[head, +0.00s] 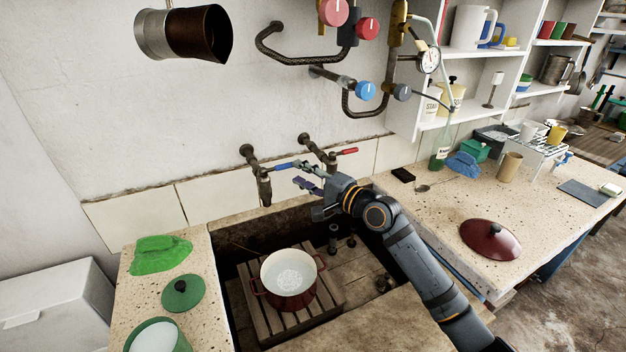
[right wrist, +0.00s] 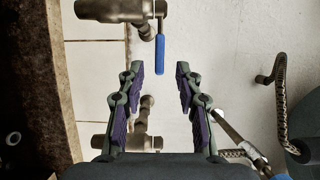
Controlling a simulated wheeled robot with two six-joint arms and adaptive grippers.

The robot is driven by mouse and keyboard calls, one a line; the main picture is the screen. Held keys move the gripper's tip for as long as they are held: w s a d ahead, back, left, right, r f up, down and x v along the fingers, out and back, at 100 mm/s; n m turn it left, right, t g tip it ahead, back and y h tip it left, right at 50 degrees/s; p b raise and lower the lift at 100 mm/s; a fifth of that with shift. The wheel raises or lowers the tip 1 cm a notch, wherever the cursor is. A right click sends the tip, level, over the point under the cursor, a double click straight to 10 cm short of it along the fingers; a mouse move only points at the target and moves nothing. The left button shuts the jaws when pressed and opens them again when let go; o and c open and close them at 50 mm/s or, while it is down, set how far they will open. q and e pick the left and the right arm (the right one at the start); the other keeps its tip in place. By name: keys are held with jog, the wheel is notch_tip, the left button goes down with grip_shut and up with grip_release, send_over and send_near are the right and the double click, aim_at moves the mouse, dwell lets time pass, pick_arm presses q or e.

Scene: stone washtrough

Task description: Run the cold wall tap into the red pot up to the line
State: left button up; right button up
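The red pot (head: 288,270), cream inside with two side handles, stands upright on a slatted wooden rack in the trough. A pale rippled pattern shows inside it; I cannot make out a fill line or the water level. The cold wall tap (head: 264,188) has a blue lever (head: 284,166), and its spout is above and slightly left of the pot. I see no clear stream. My right gripper (head: 304,175) is open and empty, just right of the blue lever. In the right wrist view the blue lever (right wrist: 160,55) is ahead, between the spread fingers and apart from them. My left gripper is out of view.
A second tap with a red lever (head: 346,151) is right of the cold tap. Pipes with red and blue knobs (head: 366,91) hang above. A green cloth (head: 160,254) and green lid (head: 183,293) lie on the left counter, a dark red lid (head: 490,239) on the right.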

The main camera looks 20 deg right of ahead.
jog(key=shift+v, duration=2.45)
